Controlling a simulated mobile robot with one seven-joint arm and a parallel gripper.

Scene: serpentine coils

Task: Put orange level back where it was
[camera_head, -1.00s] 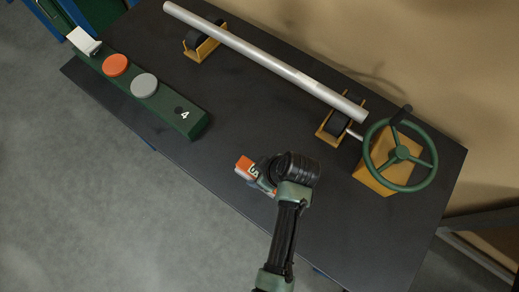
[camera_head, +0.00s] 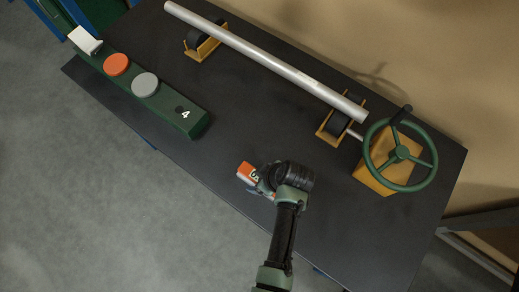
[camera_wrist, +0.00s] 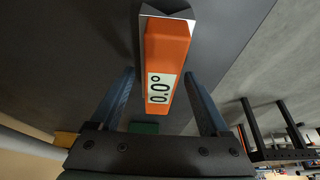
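The orange level (camera_head: 245,171) is a small orange block with a pale display and a grey metal base. The level is over the front middle part of the dark table (camera_head: 225,150). Its height above the tabletop is hard to tell. My wrist hides part of the level in the head view.
A long silver pipe (camera_head: 265,60) rests on two yellow roller stands (camera_head: 207,45) along the back. A green handwheel (camera_head: 402,153) on a yellow block stands at the right. A green box (camera_head: 185,112) with orange and grey buttons lies at the left. The table's middle is clear.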

